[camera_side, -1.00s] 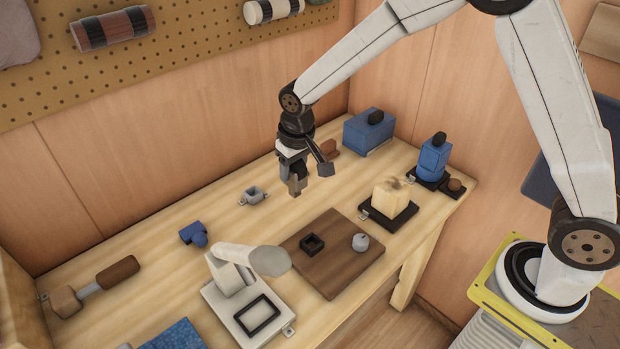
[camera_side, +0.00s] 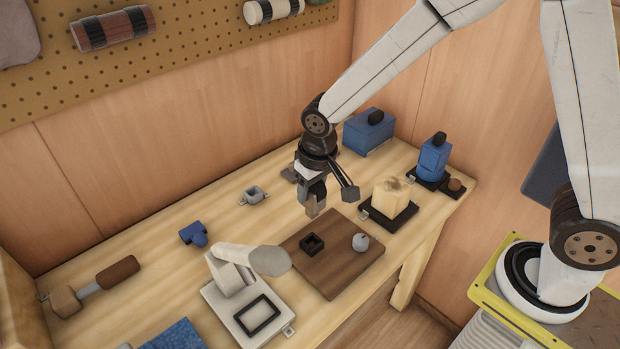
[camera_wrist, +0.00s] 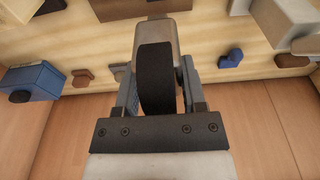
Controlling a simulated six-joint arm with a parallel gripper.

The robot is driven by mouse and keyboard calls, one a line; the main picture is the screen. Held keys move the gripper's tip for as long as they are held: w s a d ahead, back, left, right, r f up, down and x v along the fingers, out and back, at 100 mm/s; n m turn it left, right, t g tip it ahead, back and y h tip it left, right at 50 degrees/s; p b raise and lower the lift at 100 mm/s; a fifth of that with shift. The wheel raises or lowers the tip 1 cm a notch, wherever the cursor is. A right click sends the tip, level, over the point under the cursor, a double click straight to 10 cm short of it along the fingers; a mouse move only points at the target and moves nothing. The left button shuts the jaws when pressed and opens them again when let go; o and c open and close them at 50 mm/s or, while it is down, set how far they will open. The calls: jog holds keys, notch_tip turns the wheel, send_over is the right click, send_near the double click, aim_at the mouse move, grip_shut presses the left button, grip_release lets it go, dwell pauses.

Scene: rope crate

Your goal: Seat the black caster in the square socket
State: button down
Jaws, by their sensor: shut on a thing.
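My gripper (camera_side: 313,203) hangs above the bench, behind the brown board, and is shut on the black caster. In the wrist view the caster (camera_wrist: 156,78) shows as a black, rounded wheel-like shape between the jaws, with a grey-beige block beyond it. In the side view it is mostly hidden by the jaws. A small black square socket (camera_side: 312,243), open at the top, sits on the brown board (camera_side: 330,278). The gripper is above and apart from it.
A grey knob (camera_side: 360,243) stands on the board's right. A lamp (camera_side: 250,260) stands left of the board. A cream block (camera_side: 391,197) on a black base is to the right. A grey bracket (camera_side: 254,195), a blue box (camera_side: 369,132) and a mallet (camera_side: 90,288) also lie on the bench.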

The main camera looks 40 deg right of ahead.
aim_at(311, 216)
jog(key=shift+f, duration=0.2)
jog(key=shift+f, duration=2.25)
jog(key=shift+f, duration=0.75)
jog(key=shift+f, duration=0.35)
jog(key=shift+f, duration=0.35)
jog(key=shift+f, duration=0.25)
jog(key=shift+f, duration=1.55)
dwell(1.8)
jog(key=shift+c, duration=0.4)
grip_release()
